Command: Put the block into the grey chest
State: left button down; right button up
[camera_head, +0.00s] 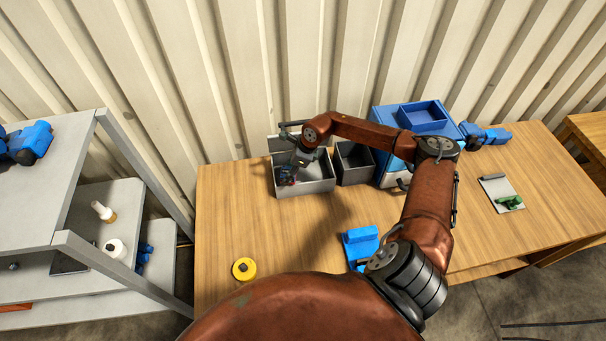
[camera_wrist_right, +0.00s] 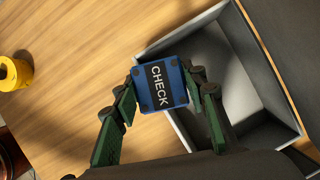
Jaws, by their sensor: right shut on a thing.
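The block is blue with a dark label reading CHECK; in the wrist view the block (camera_wrist_right: 159,86) sits between my right gripper's fingers. My right gripper (camera_wrist_right: 160,95) is shut on it. In the head view the right gripper (camera_head: 287,174) is at the left part of the grey chest (camera_head: 306,188), and the block there is small and mostly hidden. The grey chest (camera_wrist_right: 278,95) is open-topped, and its visible floor is bare. In the wrist view the block overlaps the chest's left rim; its height over the rim is unclear. My left gripper is not in view.
A darker grey bin (camera_head: 354,166) stands right of the chest, then a blue cabinet (camera_head: 392,118). A yellow round object (camera_head: 244,268) and a blue stepped piece (camera_head: 359,243) lie nearer. A grey shelf (camera_head: 85,240) stands left.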

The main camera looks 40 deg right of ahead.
jog(key=d+m+t+h+p, duration=0.1)
jog(key=d+m+h, duration=0.1)
jog(key=d+m, duration=0.4)
jog(key=f, duration=0.2)
jog(key=d+f+p, duration=0.1)
jog(key=f, duration=0.2)
jog(key=shift+w+d+f+p, duration=0.3)
jog(key=shift+w+d+f, duration=0.05)
jog(key=shift+d, duration=0.05)
notch_tip(320, 180, down, 4)
jog(key=shift+r+p, duration=0.25)
jog(key=shift+p, duration=0.05)
jog(key=shift+f, duration=0.1)
jog(key=shift+f, duration=0.1)
jog(key=o, duration=1.3)
jog(key=shift+s, duration=0.1)
